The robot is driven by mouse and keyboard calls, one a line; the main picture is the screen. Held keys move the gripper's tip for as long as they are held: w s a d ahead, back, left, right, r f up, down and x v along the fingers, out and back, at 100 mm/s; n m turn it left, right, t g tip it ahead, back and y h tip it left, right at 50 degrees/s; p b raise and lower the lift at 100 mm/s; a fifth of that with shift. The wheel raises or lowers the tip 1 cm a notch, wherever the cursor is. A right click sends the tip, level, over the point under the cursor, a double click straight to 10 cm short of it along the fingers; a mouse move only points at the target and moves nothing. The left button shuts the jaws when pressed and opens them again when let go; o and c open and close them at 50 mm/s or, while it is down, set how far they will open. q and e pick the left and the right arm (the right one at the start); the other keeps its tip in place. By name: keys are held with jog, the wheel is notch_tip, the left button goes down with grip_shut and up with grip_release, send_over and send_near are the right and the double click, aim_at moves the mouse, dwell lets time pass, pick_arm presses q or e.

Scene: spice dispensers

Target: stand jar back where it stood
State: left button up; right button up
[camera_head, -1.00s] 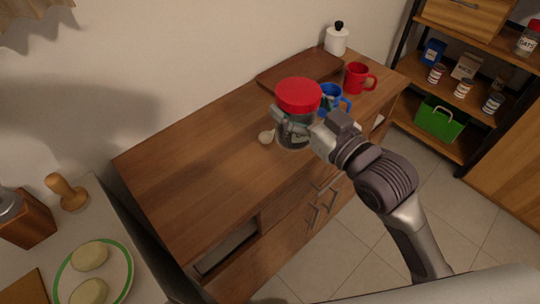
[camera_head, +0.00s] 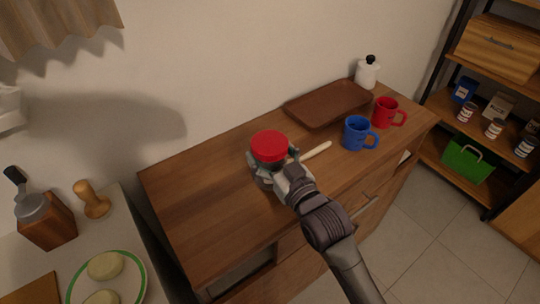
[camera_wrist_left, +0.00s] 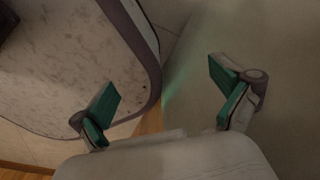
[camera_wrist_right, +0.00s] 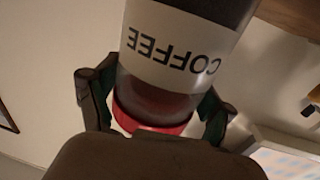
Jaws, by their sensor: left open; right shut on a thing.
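The coffee jar has a red lid (camera_head: 269,147) and a clear body, and it is over the wooden cabinet top (camera_head: 205,195) in the head view. My right gripper (camera_head: 274,168) is shut around the jar just below the lid. In the right wrist view the jar (camera_wrist_right: 180,45) shows a white COFFEE label, upside down in the picture, between the fingers. The jar's base is hidden, so I cannot tell whether it touches the top. My left gripper (camera_wrist_left: 165,95) is open and empty in the left wrist view, away from the jar.
A wooden stick-like utensil (camera_head: 316,151) lies just right of the jar. A blue mug (camera_head: 357,134), a red mug (camera_head: 386,112), a brown tray (camera_head: 325,103) and a white bottle (camera_head: 367,73) stand farther right. The cabinet top left of the jar is clear.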

jog(key=shift+f, duration=0.55)
jog(key=shift+f, duration=0.2)
jog(key=o, duration=1.6)
jog(key=shift+c, duration=0.2)
jog(key=shift+r, duration=0.1)
jog(key=b+v, duration=0.1)
jog(key=v, duration=1.1)
